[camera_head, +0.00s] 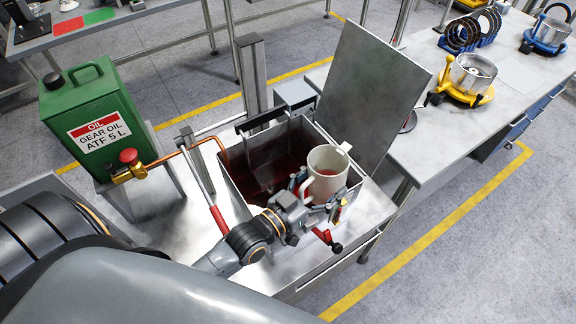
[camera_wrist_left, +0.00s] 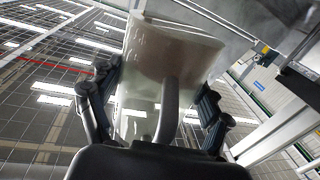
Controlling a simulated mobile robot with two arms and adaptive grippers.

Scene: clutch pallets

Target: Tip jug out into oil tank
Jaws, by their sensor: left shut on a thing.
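The cream jug (camera_head: 324,187) is above the right front part of the oil tank and looks roughly upright. Its inside shows reddish at the bottom. The oil tank (camera_head: 232,178) is an open grey metal box with dark red oil inside, its lid (camera_head: 372,88) raised at the back right. My left gripper (camera_head: 318,199) is shut on the jug. In the left wrist view the jug (camera_wrist_left: 165,55) fills the middle, with its handle between the fingers of the gripper (camera_wrist_left: 152,100). The jug hides part of the tank. My right gripper is not in view.
A green gear oil can (camera_head: 92,105) stands left of the tank, with a copper pipe (camera_head: 183,150) leading to it. A red-handled lever (camera_head: 218,218) is at the tank's front left. A workbench (camera_head: 440,145) with yellow and blue clutch pallets is at right.

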